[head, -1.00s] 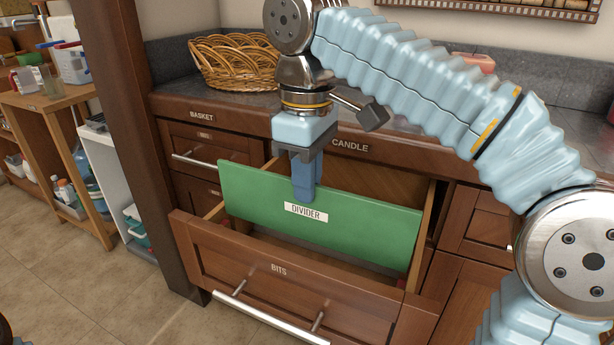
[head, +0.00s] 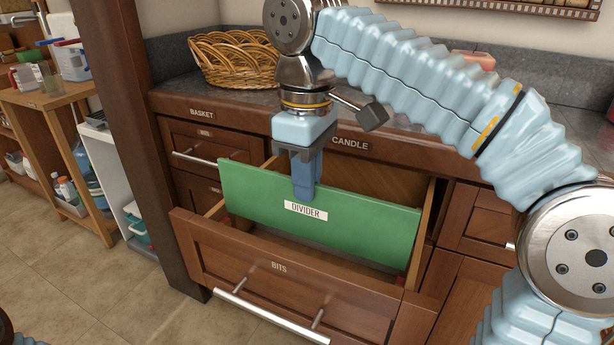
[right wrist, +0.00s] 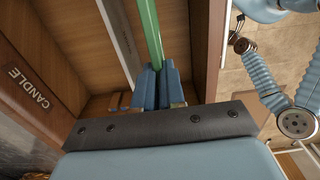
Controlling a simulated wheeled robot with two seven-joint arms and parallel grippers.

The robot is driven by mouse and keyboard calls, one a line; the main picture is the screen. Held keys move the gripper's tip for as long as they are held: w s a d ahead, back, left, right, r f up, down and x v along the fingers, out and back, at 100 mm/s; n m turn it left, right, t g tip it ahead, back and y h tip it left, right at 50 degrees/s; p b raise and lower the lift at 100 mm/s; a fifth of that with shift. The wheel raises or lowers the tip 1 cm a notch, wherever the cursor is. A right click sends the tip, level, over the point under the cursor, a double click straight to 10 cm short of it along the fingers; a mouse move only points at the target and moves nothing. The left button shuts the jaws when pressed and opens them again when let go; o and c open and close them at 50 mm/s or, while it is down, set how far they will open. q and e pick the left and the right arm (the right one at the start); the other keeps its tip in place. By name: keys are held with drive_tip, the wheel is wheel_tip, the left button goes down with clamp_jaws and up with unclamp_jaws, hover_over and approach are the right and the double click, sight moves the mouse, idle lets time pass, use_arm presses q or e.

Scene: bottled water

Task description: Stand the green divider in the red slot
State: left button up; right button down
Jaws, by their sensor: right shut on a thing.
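The green divider (head: 365,224), labelled DIVIDER, is upright across the open BITS drawer (head: 250,275) in the head view. In the right wrist view the divider (right wrist: 149,28) shows as a thin green strip between the fingers (right wrist: 157,88). A small red patch (head: 402,282) shows low at the drawer's right side, under the divider's right end.
A wicker basket (head: 236,62) stands on the dark countertop behind. Closed drawers flank the open one. A dark wooden post (head: 128,130) rises at the left, with shelves beyond it. The tiled floor (head: 95,290) at the lower left is clear.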

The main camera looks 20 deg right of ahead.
sight(307, 238)
drive_tip(key=shift+f+b, duration=0.85)
drive_tip(key=shift+f, duration=0.4)
drive_tip(key=shift+f+b, duration=2.45)
drive_tip(key=shift+f, duration=1.1)
drive_tip(key=c, duration=1.1)
unclamp_jaws()
drive_tip(key=shift+c, duration=0.2)
wheel_tip(307, 238, up, 13)
drive_tip(key=p, duration=0.6)
drive_tip(key=shift+p, duration=0.3)
drive_tip(key=shift+r+p, duration=0.4)
drive_tip(key=shift+r, duration=0.05)
